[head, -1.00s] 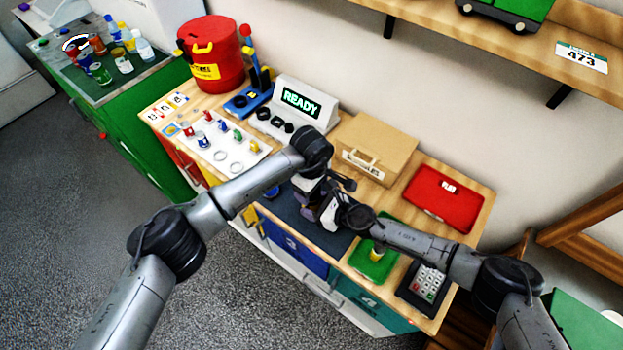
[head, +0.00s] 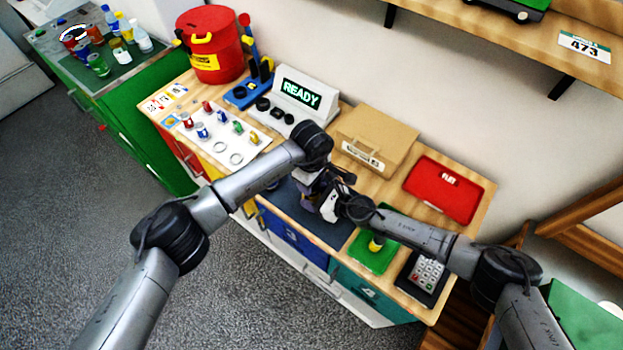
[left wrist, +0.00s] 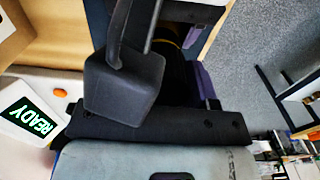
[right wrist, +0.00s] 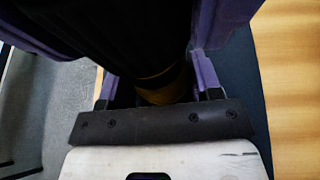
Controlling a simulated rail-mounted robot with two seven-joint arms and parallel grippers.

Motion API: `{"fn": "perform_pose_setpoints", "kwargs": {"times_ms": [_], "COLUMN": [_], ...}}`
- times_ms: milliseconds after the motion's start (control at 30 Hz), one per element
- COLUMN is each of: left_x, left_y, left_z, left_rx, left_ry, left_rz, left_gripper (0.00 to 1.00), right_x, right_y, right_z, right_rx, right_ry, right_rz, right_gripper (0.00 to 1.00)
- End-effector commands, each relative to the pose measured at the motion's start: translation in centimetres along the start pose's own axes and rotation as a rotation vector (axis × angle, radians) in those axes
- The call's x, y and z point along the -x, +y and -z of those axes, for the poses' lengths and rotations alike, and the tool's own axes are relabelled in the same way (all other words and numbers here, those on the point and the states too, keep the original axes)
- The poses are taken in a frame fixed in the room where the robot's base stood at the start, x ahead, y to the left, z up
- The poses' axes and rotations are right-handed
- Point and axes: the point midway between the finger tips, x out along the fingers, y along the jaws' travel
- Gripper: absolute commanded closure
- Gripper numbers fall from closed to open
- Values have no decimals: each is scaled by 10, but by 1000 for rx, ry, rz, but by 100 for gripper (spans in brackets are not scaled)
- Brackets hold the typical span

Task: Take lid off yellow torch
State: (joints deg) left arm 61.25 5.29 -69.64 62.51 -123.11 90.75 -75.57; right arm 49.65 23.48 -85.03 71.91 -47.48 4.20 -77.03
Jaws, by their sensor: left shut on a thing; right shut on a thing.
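My left gripper (head: 312,184) and my right gripper (head: 338,203) meet over the dark mat on the bench, close against each other. The yellow torch is between them and mostly hidden in the head view. In the right wrist view a dark yellow band of the torch (right wrist: 160,86) sits between my right gripper's purple fingers, with black parts beyond it. In the left wrist view only a thin yellow edge shows beside a black shape, deep in shadow. Both grippers are shut on the torch. I cannot tell where its lid meets its body.
A green tray (head: 362,258) with a small yellow and dark item (head: 377,243) is right of the mat. A keypad (head: 428,270), red tray (head: 444,190), tan case (head: 376,140) and READY display (head: 303,95) surround the workspace. A shelf (head: 500,50) is above.

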Motion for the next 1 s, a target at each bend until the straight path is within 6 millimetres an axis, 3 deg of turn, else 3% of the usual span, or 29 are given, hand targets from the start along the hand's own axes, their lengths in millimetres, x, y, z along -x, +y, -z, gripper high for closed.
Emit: {"fn": "perform_pose_setpoints", "kwargs": {"times_ms": [167,600,1000], "left_x": [0,0,0], "left_y": [0,0,0], "left_z": [0,0,0], "left_rx": [63,773,865], "left_ry": [1,1,1], "left_rz": [0,0,0], "left_gripper": [78,78,78], "right_x": [0,0,0], "right_y": [0,0,0], "right_z": [0,0,0], "right_rx": [-1,-1,-1], "right_ry": [0,0,0], "right_rz": [0,0,0], "right_gripper": [100,100,100]}}
